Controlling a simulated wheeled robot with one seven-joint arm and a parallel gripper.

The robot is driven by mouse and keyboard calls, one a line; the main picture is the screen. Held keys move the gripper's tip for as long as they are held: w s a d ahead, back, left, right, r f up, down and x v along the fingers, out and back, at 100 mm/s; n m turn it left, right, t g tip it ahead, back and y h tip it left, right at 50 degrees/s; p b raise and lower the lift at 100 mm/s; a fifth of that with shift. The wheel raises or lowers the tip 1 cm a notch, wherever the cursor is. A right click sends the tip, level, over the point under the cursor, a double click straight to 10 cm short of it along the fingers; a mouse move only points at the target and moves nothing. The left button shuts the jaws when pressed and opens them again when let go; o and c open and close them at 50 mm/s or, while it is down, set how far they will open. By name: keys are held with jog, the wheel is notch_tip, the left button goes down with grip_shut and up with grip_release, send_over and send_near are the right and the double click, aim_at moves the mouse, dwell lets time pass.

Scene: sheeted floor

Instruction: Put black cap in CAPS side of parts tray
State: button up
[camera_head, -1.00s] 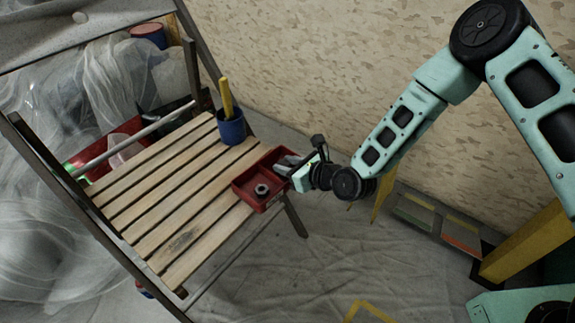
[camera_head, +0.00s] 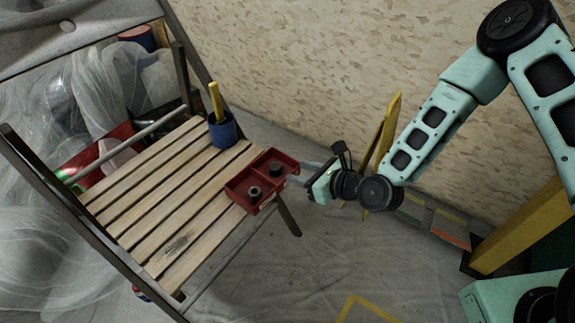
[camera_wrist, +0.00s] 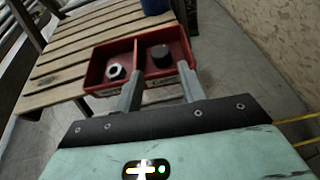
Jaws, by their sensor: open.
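The red parts tray (camera_head: 238,199) sits on the front right edge of the slatted wooden seat and has two compartments. The black cap (camera_head: 276,170) rests in the far right compartment, and it shows upright in the wrist view (camera_wrist: 161,56). A grey ring-like part (camera_head: 254,192) lies in the other compartment; it also shows in the wrist view (camera_wrist: 115,72). My gripper (camera_head: 306,172) is open and empty, just right of the tray. In the wrist view its fingers (camera_wrist: 158,84) are apart, near the tray's front wall. The lettering on the tray is too small to read.
A blue cup (camera_head: 223,132) with a yellow-handled tool stands on the seat behind the tray. The patterned wall (camera_head: 320,70) lies behind, with a yellow frame (camera_head: 386,130) leaning by it. The seat's left part is clear.

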jog(key=shift+v, duration=1.75)
jog(key=s+d+r+n+g+h, duration=0.2)
jog(key=s+r+n+g+h, duration=0.2)
jog(key=s+r+n, duration=0.6)
jog(key=s+d+r+n+g+h, duration=0.3)
jog(key=s+r+n, duration=0.7)
jog(key=n, duration=1.4)
jog(key=s+g+h, duration=0.2)
jog(key=s, duration=0.1)
jog(key=shift+d+r, duration=0.3)
jog(key=shift+r, duration=0.05)
jog(key=shift+s, duration=0.1)
